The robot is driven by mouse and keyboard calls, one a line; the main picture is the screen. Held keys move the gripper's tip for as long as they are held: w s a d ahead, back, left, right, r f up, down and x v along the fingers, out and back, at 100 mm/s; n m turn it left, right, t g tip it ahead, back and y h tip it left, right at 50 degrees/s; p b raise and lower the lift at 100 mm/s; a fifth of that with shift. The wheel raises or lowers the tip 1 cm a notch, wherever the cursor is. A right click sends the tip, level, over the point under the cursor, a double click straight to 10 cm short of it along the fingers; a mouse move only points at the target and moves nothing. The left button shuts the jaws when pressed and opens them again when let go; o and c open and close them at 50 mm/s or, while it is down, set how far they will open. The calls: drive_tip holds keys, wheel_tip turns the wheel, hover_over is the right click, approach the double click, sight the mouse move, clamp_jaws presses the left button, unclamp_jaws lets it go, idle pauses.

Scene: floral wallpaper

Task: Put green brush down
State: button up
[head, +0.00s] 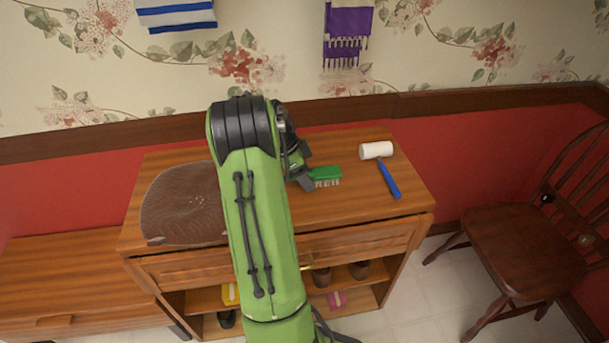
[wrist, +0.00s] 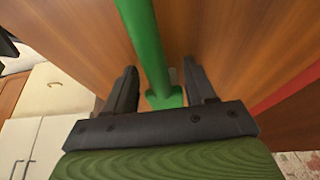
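The green brush (head: 325,174) is on the wooden cabinet top, its pale bristles facing down at the table. In the head view it is just right of my gripper (head: 303,178), and my arm hides the rest of it. In the wrist view the green brush (wrist: 150,50) runs between the two dark fingers of my gripper (wrist: 160,72). The fingers stand apart, with wood showing between them and the brush. Whether the bristles bear fully on the wood is hard to tell.
A lint roller (head: 388,178) with a blue handle lies right of the brush. A brown woven mat (head: 185,205) lies left of my arm on the cabinet top (head: 340,218). A wooden chair (head: 525,240) stands at right. Towels hang on the wall behind.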

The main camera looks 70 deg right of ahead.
drive_tip(key=shift+o, duration=1.3)
drive_tip(key=shift+r, duration=0.25)
drive_tip(key=p+v, duration=0.5)
drive_tip(key=v, duration=0.6)
drive_tip(key=w+a+r+n+t+h, duration=0.1)
drive_tip(key=w+a+r+n, duration=0.2)
drive_tip(key=a+r+n, duration=0.15)
drive_tip(key=w+a+r+n+t, duration=0.2)
drive_tip(key=w+a+r+n, duration=0.15)
drive_tip(key=a, duration=0.25)
drive_tip(key=w+a+r+n+t, duration=0.1)
drive_tip(key=a+r+n+t, duration=0.2)
drive_tip(key=a+n, duration=0.75)
drive_tip(key=s+a+f+n+t+y, duration=0.1)
drive_tip(key=s+a+n, duration=0.3)
drive_tip(key=a, duration=0.6)
drive_tip(key=s+a+f+n+t+y, duration=0.1)
drive_tip(key=s+a+n+t+y, duration=0.1)
drive_tip(key=s+a+n, duration=0.2)
drive_tip(key=a+n, duration=0.3)
drive_tip(key=a, duration=0.3)
drive_tip(key=shift+s+a+f+t, duration=0.2)
drive_tip(key=shift+a+t, duration=0.05)
drive_tip(key=shift+t, duration=0.05)
